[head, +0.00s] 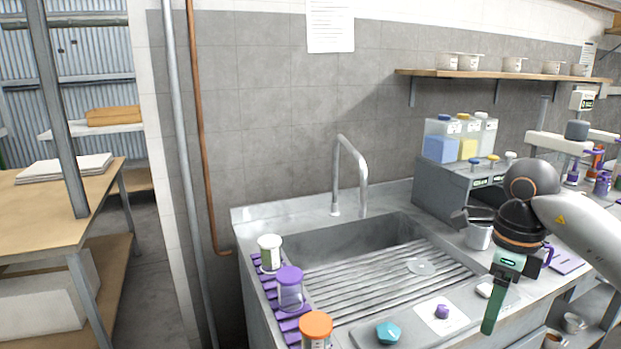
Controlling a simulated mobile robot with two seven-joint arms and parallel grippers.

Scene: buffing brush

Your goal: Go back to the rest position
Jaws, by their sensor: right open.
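My right gripper (466,217) comes in from the right, above the right end of the sink unit. My left gripper is not in view. No buffing brush can be made out clearly.
The steel sink (350,243) has a curved tap (362,170). Jars with a purple lid (290,276) and an orange lid (316,325) stand at its left edge. A teal piece (388,332) lies in front. A grey dispenser (440,195) stands behind my right gripper. A wooden table (50,205) is far left.

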